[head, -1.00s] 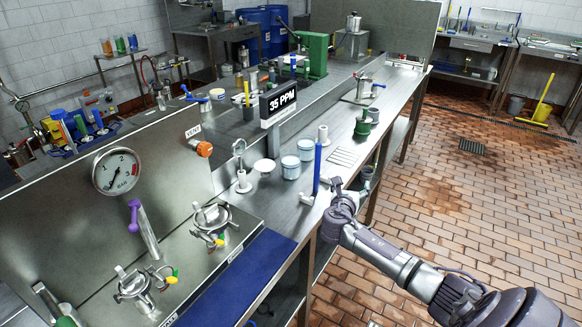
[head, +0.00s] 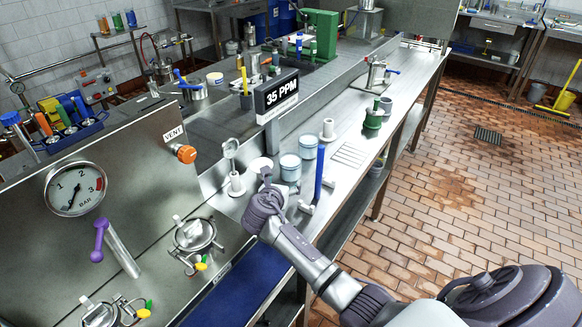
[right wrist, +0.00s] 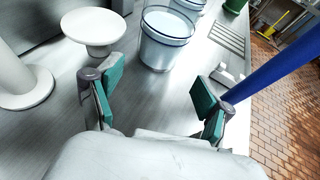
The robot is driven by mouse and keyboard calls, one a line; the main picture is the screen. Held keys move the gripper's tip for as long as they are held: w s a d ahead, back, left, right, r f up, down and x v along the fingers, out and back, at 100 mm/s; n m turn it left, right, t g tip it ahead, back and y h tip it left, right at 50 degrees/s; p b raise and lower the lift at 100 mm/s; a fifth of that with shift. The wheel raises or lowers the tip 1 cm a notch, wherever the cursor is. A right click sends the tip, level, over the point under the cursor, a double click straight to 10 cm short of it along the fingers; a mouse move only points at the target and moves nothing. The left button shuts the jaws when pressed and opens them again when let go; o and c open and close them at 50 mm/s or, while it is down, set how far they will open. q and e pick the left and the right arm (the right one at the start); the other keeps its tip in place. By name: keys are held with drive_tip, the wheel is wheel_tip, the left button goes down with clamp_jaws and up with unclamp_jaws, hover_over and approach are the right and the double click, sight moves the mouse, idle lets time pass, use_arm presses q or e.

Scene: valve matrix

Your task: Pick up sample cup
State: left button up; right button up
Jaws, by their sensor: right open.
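Two pale cups with light blue-grey tops, either of which may be the sample cup, stand upright on the steel bench: a nearer cup (head: 290,168) and a farther cup (head: 308,146). In the right wrist view the nearer cup (right wrist: 166,42) stands beyond the gaping fingers, with part of the other cup behind it. My right gripper (head: 266,178) is low over the bench, just in front of the nearer cup and apart from it. Its green-padded fingers (right wrist: 158,92) are spread, with nothing between them. My left gripper is out of view.
A blue upright handle (head: 320,172) stands right of the cups, close to my right finger. A white round-topped stand (right wrist: 96,27) and a white-based post (head: 235,180) are at the left. The 35 PPM sign (head: 277,95) rises behind. A slotted drain (head: 350,155) lies right.

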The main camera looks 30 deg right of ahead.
sight(288, 175)
drive_tip(key=x, duration=0.4)
drive_tip(key=shift+a+f, duration=0.1)
drive_tip(key=shift+f, duration=0.05)
drive_tip(key=shift+w, duration=0.15)
drive_tip(key=x, duration=0.4)
drive_tip(key=shift+w+d, duration=0.15)
drive_tip(key=shift+d, duration=0.05)
drive_tip(key=shift+w+d+f+b, duration=0.1)
drive_tip(key=shift+w+d+b, duration=0.1)
drive_tip(key=shift+b, duration=0.1)
drive_tip(key=shift+c, duration=0.3)
drive_tip(key=c, duration=0.5)
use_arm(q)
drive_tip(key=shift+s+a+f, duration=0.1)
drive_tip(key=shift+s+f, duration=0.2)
use_arm(e)
drive_tip(key=c, duration=0.4)
drive_tip(key=shift+s, duration=0.1)
